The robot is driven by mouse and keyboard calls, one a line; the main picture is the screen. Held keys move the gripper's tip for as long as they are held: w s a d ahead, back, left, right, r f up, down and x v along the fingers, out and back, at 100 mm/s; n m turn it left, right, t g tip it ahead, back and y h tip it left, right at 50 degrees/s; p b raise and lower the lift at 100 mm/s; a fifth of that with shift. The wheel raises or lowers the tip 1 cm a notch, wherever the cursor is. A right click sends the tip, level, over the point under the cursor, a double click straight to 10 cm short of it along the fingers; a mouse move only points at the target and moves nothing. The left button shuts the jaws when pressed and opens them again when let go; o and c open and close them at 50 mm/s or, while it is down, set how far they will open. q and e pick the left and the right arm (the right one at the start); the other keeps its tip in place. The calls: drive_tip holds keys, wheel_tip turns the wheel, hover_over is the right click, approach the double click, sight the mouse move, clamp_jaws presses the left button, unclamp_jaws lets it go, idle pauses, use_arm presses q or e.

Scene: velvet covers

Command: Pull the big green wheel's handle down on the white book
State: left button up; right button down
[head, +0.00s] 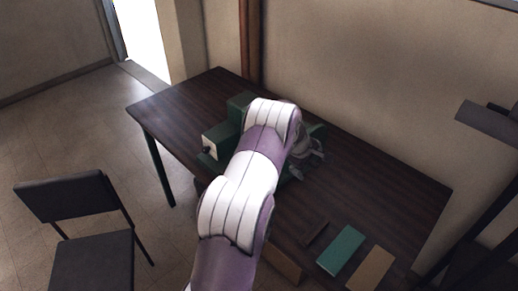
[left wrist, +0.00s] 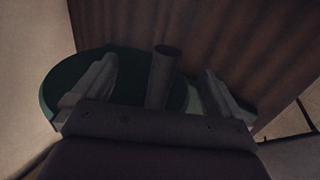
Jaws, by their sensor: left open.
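My left gripper (head: 312,158) is at the right side of a green machine on the table, and my left arm hides much of that machine. In the left wrist view the left gripper (left wrist: 158,72) is open. The big green wheel (left wrist: 56,90) lies beyond its fingers. The wheel's handle (left wrist: 162,78), a dark round peg, stands between the two fingers with a gap on each side. I cannot make out the white book for certain; a pale patch shows near the right finger in the left wrist view. My right gripper is not in view.
The green machine (head: 238,104) has a pale front with a dark knob. A dark wooden table (head: 370,180) carries it. A green block (head: 341,249) and a tan block (head: 371,268) lie near the front right. A dark chair (head: 70,197) stands at left.

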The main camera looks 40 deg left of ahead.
use_arm(q)
drive_tip(key=p+v, duration=0.2)
drive_tip(key=v, duration=0.5)
idle(0.5)
drive_tip(key=s+d+m+g+b, duration=0.2)
drive_tip(key=s+d+m, duration=0.6)
drive_tip(key=s, duration=0.5)
drive_tip(key=s+d+m+g+b, duration=0.2)
drive_tip(key=s+d+m+b, duration=0.1)
drive_tip(key=s+d+m, duration=0.6)
drive_tip(key=s, duration=0.4)
drive_tip(key=shift+s+r, duration=0.35)
drive_tip(key=shift+r, duration=0.05)
drive_tip(key=shift+s+d, duration=0.15)
drive_tip(key=shift+s, duration=0.05)
drive_tip(key=shift+w, duration=0.15)
